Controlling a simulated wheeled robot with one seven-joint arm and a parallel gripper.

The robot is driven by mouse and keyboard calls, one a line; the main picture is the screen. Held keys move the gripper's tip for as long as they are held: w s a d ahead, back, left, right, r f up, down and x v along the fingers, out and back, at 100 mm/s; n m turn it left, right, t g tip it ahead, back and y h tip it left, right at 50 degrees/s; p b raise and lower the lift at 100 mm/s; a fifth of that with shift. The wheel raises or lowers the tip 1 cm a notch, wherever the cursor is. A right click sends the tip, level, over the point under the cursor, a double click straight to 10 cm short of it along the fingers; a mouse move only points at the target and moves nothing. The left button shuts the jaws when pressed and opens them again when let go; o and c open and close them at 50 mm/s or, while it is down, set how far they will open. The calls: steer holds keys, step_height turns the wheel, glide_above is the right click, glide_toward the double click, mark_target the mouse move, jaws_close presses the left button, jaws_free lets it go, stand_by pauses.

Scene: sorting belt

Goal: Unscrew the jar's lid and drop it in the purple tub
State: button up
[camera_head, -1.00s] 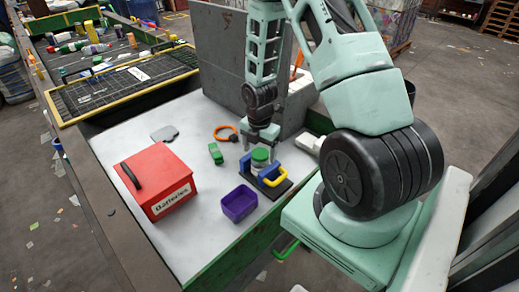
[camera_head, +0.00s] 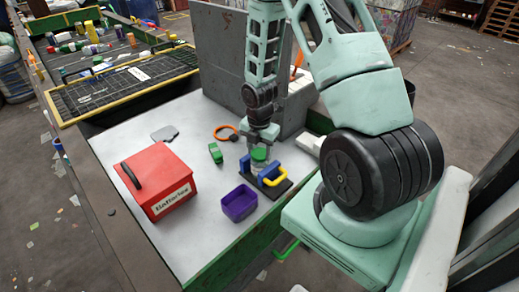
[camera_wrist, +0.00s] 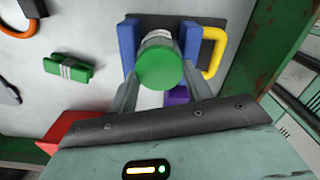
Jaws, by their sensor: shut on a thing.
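The jar (camera_wrist: 157,36) stands between the blue jaws of a clamp (camera_wrist: 188,40) with a yellow handle (camera_wrist: 214,52). Its round green lid (camera_wrist: 160,68) faces the wrist camera. My gripper (camera_wrist: 160,80) is shut on the lid, one finger on each side. In the head view the lid (camera_head: 259,154) shows just under my gripper (camera_head: 259,147), above the clamp. I cannot tell whether the lid is still threaded on the jar. The open purple tub (camera_head: 239,209) stands in front of and left of the clamp, and looks empty.
A red batteries box (camera_head: 158,182) stands left on the white table. A green block (camera_head: 215,153), an orange ring (camera_head: 224,131) and a flat grey piece (camera_head: 164,133) lie behind the tub. A grey wall (camera_head: 222,62) rises behind my gripper. Table between box and tub is clear.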

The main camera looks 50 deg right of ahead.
steer(key=shift+f+n+p, duration=0.1)
steer(key=shift+n+p, duration=0.8)
steer(key=shift+n, duration=1.7)
steer(key=shift+a+n+p, duration=0.1)
steer(key=shift+n+p, duration=1.2)
steer(key=shift+n, duration=1.6)
steer(key=o, duration=1)
